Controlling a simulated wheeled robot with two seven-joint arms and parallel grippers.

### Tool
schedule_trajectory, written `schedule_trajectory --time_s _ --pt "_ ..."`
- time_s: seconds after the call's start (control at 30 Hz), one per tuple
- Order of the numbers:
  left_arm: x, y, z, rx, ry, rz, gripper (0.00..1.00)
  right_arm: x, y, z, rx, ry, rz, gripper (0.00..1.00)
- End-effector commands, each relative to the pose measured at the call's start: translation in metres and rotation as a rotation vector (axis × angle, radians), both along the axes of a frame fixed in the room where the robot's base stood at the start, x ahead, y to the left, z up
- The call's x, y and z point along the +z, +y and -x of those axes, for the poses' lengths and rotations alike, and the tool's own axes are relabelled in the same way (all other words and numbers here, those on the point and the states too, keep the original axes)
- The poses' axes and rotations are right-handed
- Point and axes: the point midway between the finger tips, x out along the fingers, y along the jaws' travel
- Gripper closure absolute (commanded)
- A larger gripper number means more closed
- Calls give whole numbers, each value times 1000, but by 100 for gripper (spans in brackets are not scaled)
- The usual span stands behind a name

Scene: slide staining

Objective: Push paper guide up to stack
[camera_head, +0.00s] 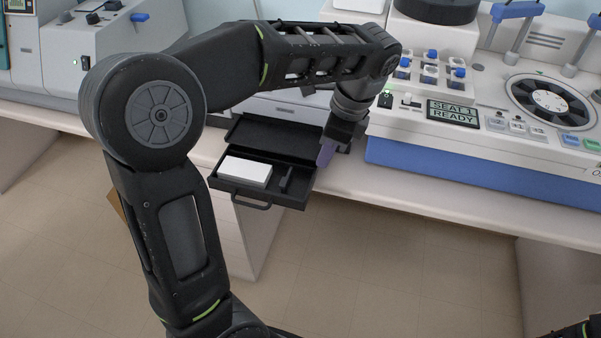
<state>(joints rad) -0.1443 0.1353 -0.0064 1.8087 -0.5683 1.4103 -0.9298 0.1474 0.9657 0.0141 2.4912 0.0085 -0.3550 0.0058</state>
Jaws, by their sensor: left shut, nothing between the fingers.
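A white paper stack (245,171) lies in the left part of an open black tray (222,186), which is pulled out at the bench edge. A small dark paper guide (286,180) stands upright in the tray, to the right of the stack, with a gap of bare tray floor between them. My left gripper (325,158) points down at the tray's right side, to the right of the guide. Its purple-tinted fingers are shut and empty, apart from the guide. My left arm passes above the tray and hides part of the machine behind it. My right gripper is not in view.
The tray's front handle (251,205) juts out over the floor. To the right stands a white and blue machine with a screen (453,113) reading "SEAT 1 READY" and several blue-capped vials. A grey device (120,30) stands at the left back.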

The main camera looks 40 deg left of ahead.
Motion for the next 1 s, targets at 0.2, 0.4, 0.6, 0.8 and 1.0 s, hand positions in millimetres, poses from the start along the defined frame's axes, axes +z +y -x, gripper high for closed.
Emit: schedule_trajectory --time_s 0.2,0.4,0.6,0.8,1.0 --pt "-16 3 1 1 1 0 100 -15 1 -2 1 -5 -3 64" --pt "-41 10 4 3 4 0 100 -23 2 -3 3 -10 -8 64" --pt "-80 19 8 2 5 1 100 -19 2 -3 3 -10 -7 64" --pt "-94 41 15 6 0 0 100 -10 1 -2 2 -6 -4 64" --pt "-96 58 21 3 0 1 100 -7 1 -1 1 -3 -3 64"
